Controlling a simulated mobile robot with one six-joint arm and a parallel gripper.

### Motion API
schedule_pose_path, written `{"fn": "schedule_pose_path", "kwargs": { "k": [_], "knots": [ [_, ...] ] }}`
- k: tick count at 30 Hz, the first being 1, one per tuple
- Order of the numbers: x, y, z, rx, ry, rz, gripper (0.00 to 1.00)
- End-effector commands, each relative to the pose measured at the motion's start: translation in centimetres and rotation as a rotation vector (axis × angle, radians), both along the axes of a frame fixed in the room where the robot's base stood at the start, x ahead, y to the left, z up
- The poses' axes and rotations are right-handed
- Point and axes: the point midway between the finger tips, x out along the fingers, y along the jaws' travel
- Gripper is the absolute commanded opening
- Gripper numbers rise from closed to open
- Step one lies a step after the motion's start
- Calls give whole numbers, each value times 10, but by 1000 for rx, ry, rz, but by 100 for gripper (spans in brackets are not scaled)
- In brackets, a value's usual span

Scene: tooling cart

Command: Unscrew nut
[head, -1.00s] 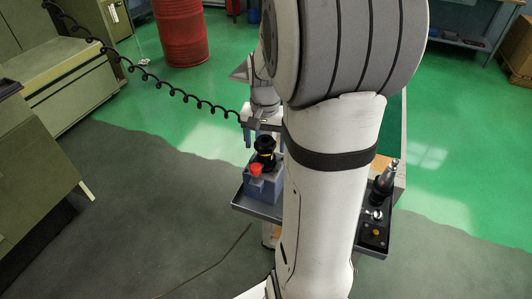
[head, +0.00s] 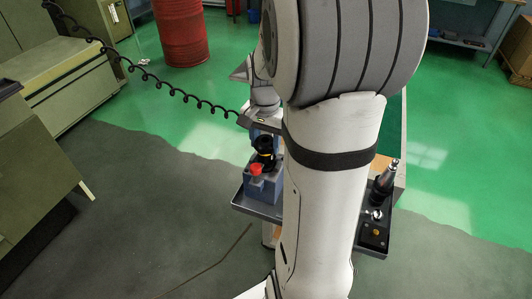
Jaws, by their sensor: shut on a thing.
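My gripper (head: 263,134) points down over the blue-grey fixture block (head: 263,188) at the left of the cart, seen in the head view. Its jaws are shut around the top of a black nut (head: 264,144), which is upright in the block. A thin yellow band shows just below the black part. A red cap (head: 255,169) is on the near side of the block. My white arm hides the middle of the cart.
The cart's dark tray (head: 240,204) shows left of my arm. At its right end are a tapered tool holder (head: 383,183), a silver ring (head: 376,215) and a brass-coloured piece (head: 376,232). A coiled black cable (head: 170,88) hangs at left.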

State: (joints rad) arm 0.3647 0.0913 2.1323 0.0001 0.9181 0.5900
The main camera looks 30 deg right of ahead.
Motion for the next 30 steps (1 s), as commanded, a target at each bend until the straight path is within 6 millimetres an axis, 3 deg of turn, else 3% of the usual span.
{"fn": "schedule_pose_path", "kwargs": {
  "k": [7, 21, 30],
  "knots": [
    [0, 0, 0, 0, 0, 5, 10],
    [0, 0, 0, 0, 0, 487, 10],
    [0, 0, 0, 0, 0, 526, 10]
  ]
}}
